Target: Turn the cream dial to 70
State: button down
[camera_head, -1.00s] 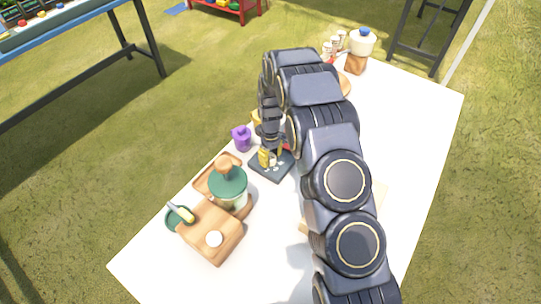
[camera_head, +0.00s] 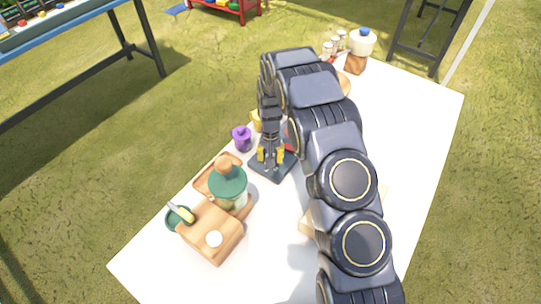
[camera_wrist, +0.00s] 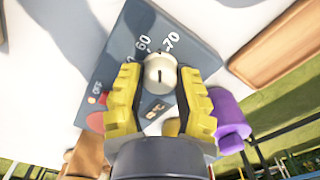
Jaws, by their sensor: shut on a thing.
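The cream dial (camera_wrist: 160,72) sits on a dark blue-grey panel (camera_wrist: 188,50) in the wrist view. The panel shows "60" and "70" just beyond the dial and "OFF" to its left. A short dark mark shows on the dial's top; which number it points to is unclear. My gripper (camera_wrist: 160,80) has its two yellow fingers on either side of the dial, shut on it. In the head view my gripper (camera_head: 271,156) is over the panel (camera_head: 265,171), with the dial hidden between the fingers.
A purple object (camera_head: 241,138) stands beside the panel. A wooden tray (camera_head: 203,181), a green-lidded jar (camera_head: 228,186) and a wooden block (camera_head: 212,232) are nearer on the white table (camera_head: 425,130). A white pot (camera_head: 361,42) stands at the far end. The right side is mostly bare.

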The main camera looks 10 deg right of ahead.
jog(key=shift+s+f+m, duration=0.1)
jog(key=shift+m, duration=1.8)
jog(key=c, duration=0.6)
grip_release()
notch_tip(320, 180, up, 12)
